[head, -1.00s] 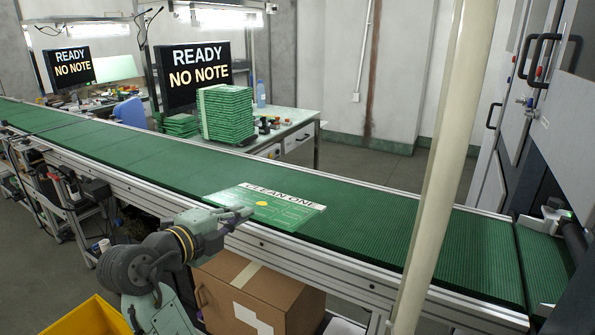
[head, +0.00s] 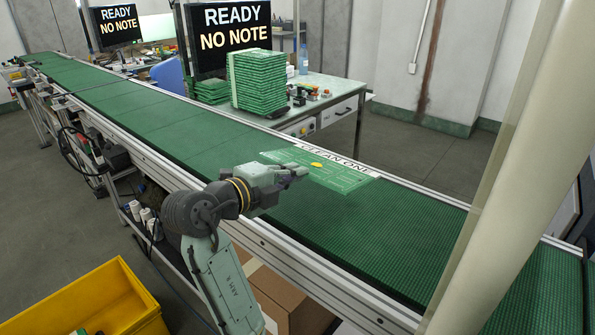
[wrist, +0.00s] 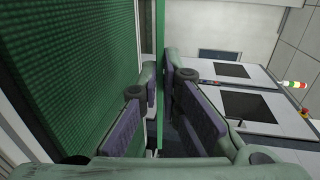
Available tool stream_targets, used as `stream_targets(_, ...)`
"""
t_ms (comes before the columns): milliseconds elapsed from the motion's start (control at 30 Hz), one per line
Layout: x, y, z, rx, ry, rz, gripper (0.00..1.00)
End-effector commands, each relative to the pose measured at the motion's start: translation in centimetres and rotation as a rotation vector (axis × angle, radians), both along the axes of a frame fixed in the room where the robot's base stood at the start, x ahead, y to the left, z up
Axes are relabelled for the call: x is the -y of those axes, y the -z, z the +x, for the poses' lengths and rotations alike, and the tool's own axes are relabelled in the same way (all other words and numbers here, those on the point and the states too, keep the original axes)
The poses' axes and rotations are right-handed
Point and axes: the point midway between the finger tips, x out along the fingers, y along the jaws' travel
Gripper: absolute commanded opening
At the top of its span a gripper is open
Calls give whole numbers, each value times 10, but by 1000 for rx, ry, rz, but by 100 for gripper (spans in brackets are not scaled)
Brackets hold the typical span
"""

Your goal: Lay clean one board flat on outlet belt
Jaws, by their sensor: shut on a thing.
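The board (head: 335,176) is a thin green panel with a white strip reading "CLEAN ONE" and a yellow spot. My gripper (head: 300,172) is shut on its near left edge. In the wrist view the board (wrist: 160,45) shows edge-on as a thin green line between the fingers (wrist: 166,85). The green outlet belt (head: 150,118) runs under it. In the head view the board looks roughly level, its labelled end overlapping the far rail. In the wrist view it appears apart from the belt (wrist: 70,70). The exact gap cannot be told.
A tall stack of green boards (head: 262,82) and a lower stack (head: 211,90) stand on the bench behind the belt. Screens there read "READY NO NOTE" (head: 230,38). A pale pole (head: 520,170) crosses the right. A yellow bin (head: 95,300) and a cardboard box (head: 290,300) stand below.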

Motion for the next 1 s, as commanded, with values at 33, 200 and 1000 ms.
stream_targets(33, 0, -1, 0, 2, 0, 0, 0)
stream_targets(200, 0, 0, 0, 2, 0, 0, 0)
stream_targets(1000, -2, 66, -4, 10, 1, -6, 0)
